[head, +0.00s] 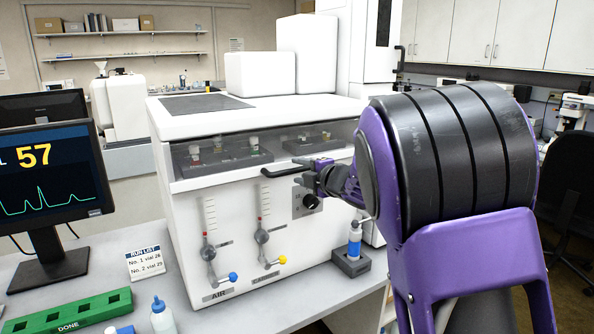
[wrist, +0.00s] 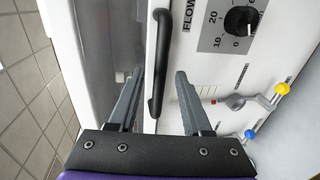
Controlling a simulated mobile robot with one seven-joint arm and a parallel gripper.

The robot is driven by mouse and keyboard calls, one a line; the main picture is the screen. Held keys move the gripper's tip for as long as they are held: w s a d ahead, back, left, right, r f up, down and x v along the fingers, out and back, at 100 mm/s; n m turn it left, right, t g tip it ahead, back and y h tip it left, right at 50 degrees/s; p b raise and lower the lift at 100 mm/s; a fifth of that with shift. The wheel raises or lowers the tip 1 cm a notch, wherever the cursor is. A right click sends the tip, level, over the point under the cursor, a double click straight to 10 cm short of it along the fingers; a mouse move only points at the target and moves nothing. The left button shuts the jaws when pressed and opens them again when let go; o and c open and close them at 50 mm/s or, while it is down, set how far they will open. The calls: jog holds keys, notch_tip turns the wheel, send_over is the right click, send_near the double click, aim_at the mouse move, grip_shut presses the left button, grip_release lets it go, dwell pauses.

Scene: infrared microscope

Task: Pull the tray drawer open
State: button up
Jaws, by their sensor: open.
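The tray drawer shows a long black bar handle (head: 287,171) on the white front of the machine, just below a dark window strip. My gripper (head: 306,179) is at the right end of this handle in the head view; its fingertips are hard to make out there. In the wrist view the two grey fingers of my gripper (wrist: 159,74) are spread apart. The black handle (wrist: 162,45) runs between them in the picture, with a gap on each side. I cannot tell whether the fingers reach around it in depth. The drawer front looks flush with the machine.
A flow dial (wrist: 240,20) and levers with blue (head: 233,277) and yellow knobs (head: 282,259) are on the machine front. A small blue-and-white bottle (head: 354,240) stands in a grey holder at right. A monitor (head: 50,175) and green rack (head: 70,312) are at left.

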jog(key=shift+x, duration=1.2)
grip_shut()
dwell(0.6)
